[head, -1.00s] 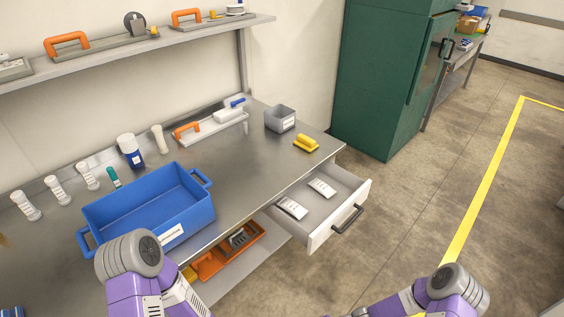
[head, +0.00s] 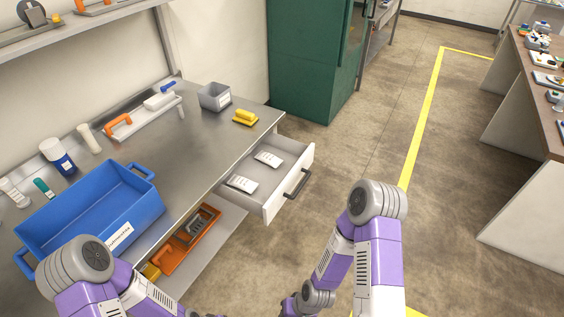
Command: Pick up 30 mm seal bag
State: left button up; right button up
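Two small white seal bags lie flat in the open drawer: one nearer the back (head: 268,159) and one nearer the front (head: 242,183). Their print is too small to read, so I cannot tell which is the 30 mm one. The drawer (head: 268,208) is pulled out from under the steel worktop and has a dark handle (head: 297,184). Only links of my two arms show, at the lower left and lower middle. Neither gripper is in view.
An orange tray (head: 190,240) sits on the lower shelf. Floor right of the drawer is clear.

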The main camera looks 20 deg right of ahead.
aim_at(273, 160)
jog(key=k, duration=1.25)
jog(key=z, duration=0.55)
jog(key=i, duration=1.6)
jog(key=u, duration=0.55)
